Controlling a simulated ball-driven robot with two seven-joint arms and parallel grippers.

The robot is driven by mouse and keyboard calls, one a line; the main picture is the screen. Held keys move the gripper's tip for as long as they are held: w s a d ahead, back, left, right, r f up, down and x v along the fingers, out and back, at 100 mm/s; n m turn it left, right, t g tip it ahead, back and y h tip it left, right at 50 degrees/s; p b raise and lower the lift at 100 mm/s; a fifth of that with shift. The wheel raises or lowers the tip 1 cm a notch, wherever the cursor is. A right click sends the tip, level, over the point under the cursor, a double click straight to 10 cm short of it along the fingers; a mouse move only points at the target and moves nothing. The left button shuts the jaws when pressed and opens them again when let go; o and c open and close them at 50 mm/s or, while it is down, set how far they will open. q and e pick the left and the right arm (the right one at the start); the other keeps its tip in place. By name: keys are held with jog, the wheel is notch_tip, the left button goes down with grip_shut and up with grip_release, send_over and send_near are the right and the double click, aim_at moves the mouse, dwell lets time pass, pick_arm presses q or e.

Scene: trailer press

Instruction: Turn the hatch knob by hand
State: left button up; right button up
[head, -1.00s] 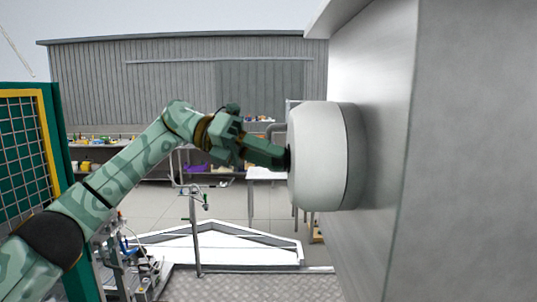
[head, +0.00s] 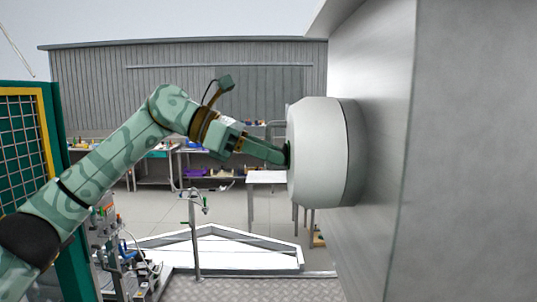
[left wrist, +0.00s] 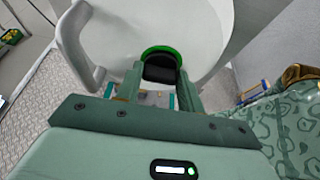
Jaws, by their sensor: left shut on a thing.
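The hatch (head: 315,150) is a thick, pale round cover on the side of a grey metal wall. In the left wrist view its white face (left wrist: 210,30) fills the top, with a curved grey handle (left wrist: 68,35) at the left. The hatch knob (left wrist: 160,65) is black with a green ring around it. My left gripper (head: 284,156) reaches the hatch face from the left and is shut on the knob. In the left wrist view the fingers (left wrist: 160,92) stand on both sides of the knob. My right gripper is not in view.
The grey metal wall (head: 465,150) takes up the right side. A green and yellow mesh fence (head: 25,150) stands at the left. A thin post with a valve (head: 194,235) stands below the arm.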

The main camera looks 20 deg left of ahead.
pick_arm(q)
jog(key=shift+f, duration=0.1)
dwell(0.3)
jog(key=o, duration=1)
jog(key=shift+a, duration=0.1)
jog(key=shift+w+a, duration=0.1)
jog(key=shift+a, duration=0.1)
jog(key=b+v, duration=0.1)
jog(key=v, duration=1.5)
jog(key=shift+a+f, duration=0.1)
jog(key=shift+f, duration=0.1)
